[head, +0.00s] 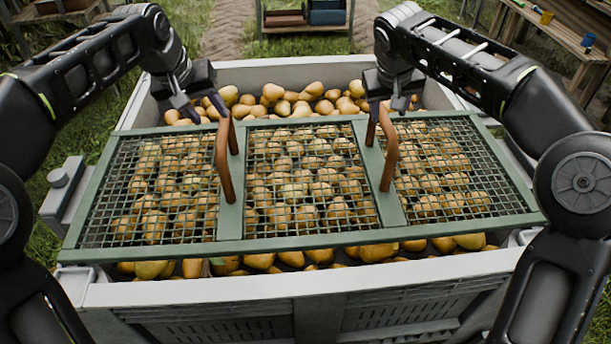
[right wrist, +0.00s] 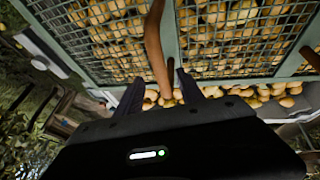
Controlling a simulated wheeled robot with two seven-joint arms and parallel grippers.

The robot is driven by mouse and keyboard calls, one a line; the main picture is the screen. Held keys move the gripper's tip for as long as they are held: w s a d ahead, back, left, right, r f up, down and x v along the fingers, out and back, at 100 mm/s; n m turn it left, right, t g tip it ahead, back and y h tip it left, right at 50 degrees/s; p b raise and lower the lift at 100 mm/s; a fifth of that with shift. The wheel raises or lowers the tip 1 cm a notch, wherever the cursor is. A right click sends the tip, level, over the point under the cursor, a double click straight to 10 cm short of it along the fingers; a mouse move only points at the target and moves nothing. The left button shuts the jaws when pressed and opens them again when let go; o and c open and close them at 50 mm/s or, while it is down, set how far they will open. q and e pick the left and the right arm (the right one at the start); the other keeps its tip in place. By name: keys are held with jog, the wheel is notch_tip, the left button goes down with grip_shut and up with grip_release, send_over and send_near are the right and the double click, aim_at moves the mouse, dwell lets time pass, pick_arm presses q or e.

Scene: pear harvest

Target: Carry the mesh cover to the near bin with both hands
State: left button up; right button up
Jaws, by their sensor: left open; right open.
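The mesh cover (head: 229,222) is a green frame with wire mesh and two brown handles. It lies across the near bin (head: 300,285), a grey bin full of pears. My left gripper (head: 205,118) is open at the far end of the left handle (head: 222,160). My right gripper (head: 384,122) is open at the far end of the right handle (head: 390,155). In the right wrist view the right handle (right wrist: 155,45) runs down toward the space between the two open fingers (right wrist: 160,85). Whether the fingers touch the handles cannot be told.
Loose pears (head: 300,100) show past the cover's far edge and under its near edge. A shelf with crates (head: 305,15) stands beyond the bin. A wooden bench (head: 560,35) is at the far right. Grass lies around the bin.

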jog(key=v, duration=0.4)
jog(key=shift+s+r, duration=0.15)
jog(key=shift+r, duration=0.2)
pick_arm(q)
jog(key=s+a+r+p, duration=0.2)
jog(key=a+r, duration=0.1)
jog(key=r, duration=0.1)
jog(key=shift+s+a+r+p, duration=0.25)
jog(key=shift+s+a+p, duration=0.05)
jog(key=shift+a+p, duration=0.1)
pick_arm(e)
notch_tip(320, 180, up, 3)
jog(key=shift+f, duration=0.1)
pick_arm(q)
notch_tip(320, 180, up, 2)
jog(key=shift+p, duration=0.95)
pick_arm(e)
jog(key=s+r, duration=0.1)
jog(key=s+d+r, duration=0.1)
jog(key=r, duration=0.1)
jog(key=d+r, duration=0.1)
jog(key=shift+s+r, duration=0.3)
jog(key=shift+s, duration=0.1)
pick_arm(q)
jog(key=shift+s, duration=0.1)
pick_arm(e)
jog(key=shift+f, duration=0.1)
